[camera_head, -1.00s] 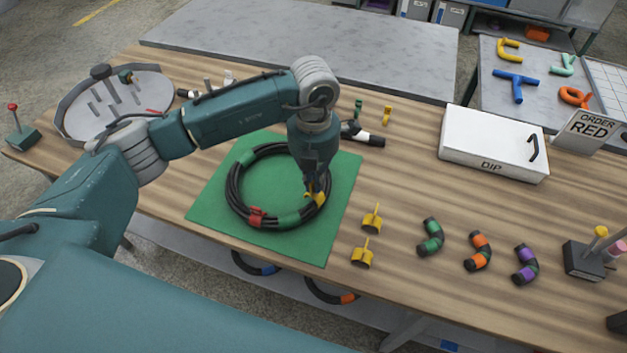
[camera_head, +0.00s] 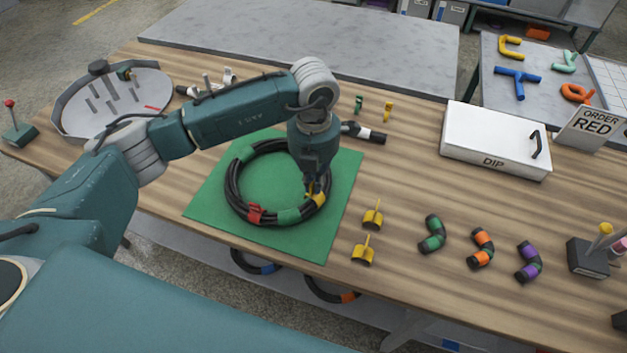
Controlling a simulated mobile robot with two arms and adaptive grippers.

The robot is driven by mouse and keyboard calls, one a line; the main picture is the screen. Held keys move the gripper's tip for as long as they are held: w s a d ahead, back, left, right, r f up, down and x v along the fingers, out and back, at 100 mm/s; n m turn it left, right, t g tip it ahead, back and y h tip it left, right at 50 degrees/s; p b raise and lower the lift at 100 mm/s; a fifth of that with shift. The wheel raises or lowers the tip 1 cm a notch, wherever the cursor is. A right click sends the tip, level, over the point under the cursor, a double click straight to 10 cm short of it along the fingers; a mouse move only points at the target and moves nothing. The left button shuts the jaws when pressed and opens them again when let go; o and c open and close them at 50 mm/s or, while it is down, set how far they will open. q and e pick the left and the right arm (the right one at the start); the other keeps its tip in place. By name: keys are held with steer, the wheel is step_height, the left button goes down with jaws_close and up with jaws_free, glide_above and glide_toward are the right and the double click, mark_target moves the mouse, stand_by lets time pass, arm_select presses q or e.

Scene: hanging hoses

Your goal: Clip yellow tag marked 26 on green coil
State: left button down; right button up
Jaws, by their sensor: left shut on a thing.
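A black hose coil (camera_head: 237,204) with green bands (camera_head: 289,216) lies on a green mat (camera_head: 330,226). A red clip (camera_head: 255,213) sits on its front-left side. My left gripper (camera_head: 314,191) points down at the coil's right side, shut on a yellow tag (camera_head: 318,198) that is at the coil. I cannot tell whether the tag is seated on the hose, and no number is readable. Two more yellow tags, one (camera_head: 373,215) behind the other (camera_head: 363,251), stand on the table right of the mat. My right gripper is out of view.
Short hose pieces with green (camera_head: 433,235), orange (camera_head: 481,248) and purple (camera_head: 528,262) bands lie to the right. A white DIP box (camera_head: 493,141) and an ORDER RED sign (camera_head: 590,125) stand behind. A round tray (camera_head: 117,98) is at the left.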

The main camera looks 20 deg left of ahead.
arm_select(q)
steer(key=shift+f+b, duration=0.7)
steer(key=shift+f, duration=0.25)
stand_by(0.5)
steer(key=c, duration=1.9)
jaws_free()
steer(key=shift+o, duration=0.2)
steer(key=shift+r, duration=0.1)
steer(key=shift+r, duration=0.15)
step_height(320, 180, up, 12)
steer(key=shift+f, duration=0.2)
